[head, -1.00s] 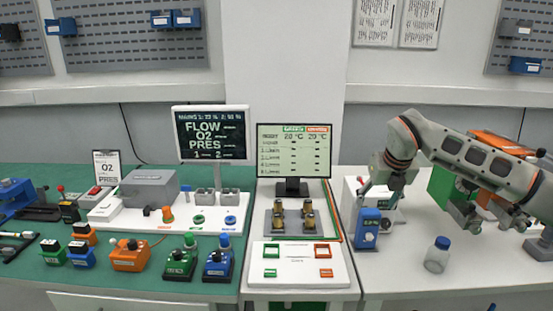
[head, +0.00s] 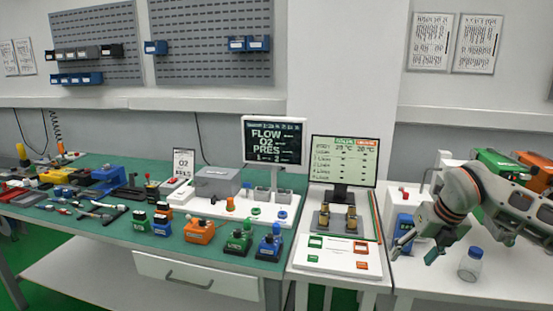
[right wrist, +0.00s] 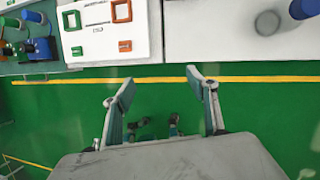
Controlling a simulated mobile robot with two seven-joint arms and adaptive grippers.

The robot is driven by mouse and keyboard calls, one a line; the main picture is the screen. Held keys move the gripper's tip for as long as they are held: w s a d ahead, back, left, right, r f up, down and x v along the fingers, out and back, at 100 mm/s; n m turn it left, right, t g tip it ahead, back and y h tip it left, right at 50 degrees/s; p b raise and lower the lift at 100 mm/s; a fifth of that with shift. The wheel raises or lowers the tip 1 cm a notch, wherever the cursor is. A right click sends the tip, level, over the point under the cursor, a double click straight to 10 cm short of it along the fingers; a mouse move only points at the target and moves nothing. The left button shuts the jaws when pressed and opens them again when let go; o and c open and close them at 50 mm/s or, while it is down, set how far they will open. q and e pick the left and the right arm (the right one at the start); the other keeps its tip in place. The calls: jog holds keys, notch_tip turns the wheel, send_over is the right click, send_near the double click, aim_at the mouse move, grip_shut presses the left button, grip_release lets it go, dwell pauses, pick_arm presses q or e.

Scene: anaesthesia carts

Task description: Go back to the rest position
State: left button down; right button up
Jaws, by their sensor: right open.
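My right gripper (head: 416,250) is at the right of the head view, with its fingers pointing down and to the left, near the front edge of the white table. In the right wrist view its two fingers (right wrist: 160,84) are spread wide, with nothing between them but green floor. A blue device (head: 403,226) stands just behind the gripper in the head view. A clear bottle with a blue cap (head: 471,263) stands to the right of the gripper, apart from it. My left gripper is not in view.
A white panel with green and orange squares (head: 338,254) lies left of the gripper; it also shows in the right wrist view (right wrist: 106,29). A monitor (head: 344,161) stands behind it. Small coloured devices and tools crowd the green bench (head: 110,232).

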jog(key=s+a+f+n+g+y, duration=0.1)
jog(key=s+a+f+n+y, duration=0.15)
jog(key=a+f, duration=0.45)
jog(key=s+a+r+m+y, duration=0.1)
jog(key=s+a+y, duration=0.35)
jog(key=a, duration=0.45)
jog(key=s+a+r+m+y, duration=0.1)
jog(key=s+a+m+y, duration=0.15)
jog(key=a+y, duration=0.45)
jog(key=s+a+r+m+y, duration=0.15)
jog(key=s+a, duration=0.35)
jog(key=a, duration=0.6)
jog(key=w+d+f+m+t+h, duration=0.2)
jog(key=d+f+m+t+h, duration=0.75)
jog(key=m, duration=0.95)
jog(key=s+d+f+m+h, duration=0.1)
jog(key=s+d+f+m, duration=0.2)
jog(key=s+f, duration=0.2)
jog(key=s+d+f+m+g+h, duration=0.1)
jog(key=s+d+f+m+h, duration=0.1)
jog(key=s+f, duration=0.3)
jog(key=s+d+f+m+h, duration=0.1)
jog(key=s+d+f+m, duration=0.3)
jog(key=f, duration=0.6)
jog(key=shift+s+d, duration=0.45)
jog(key=shift+s, duration=0.25)
jog(key=shift+g, duration=0.25)
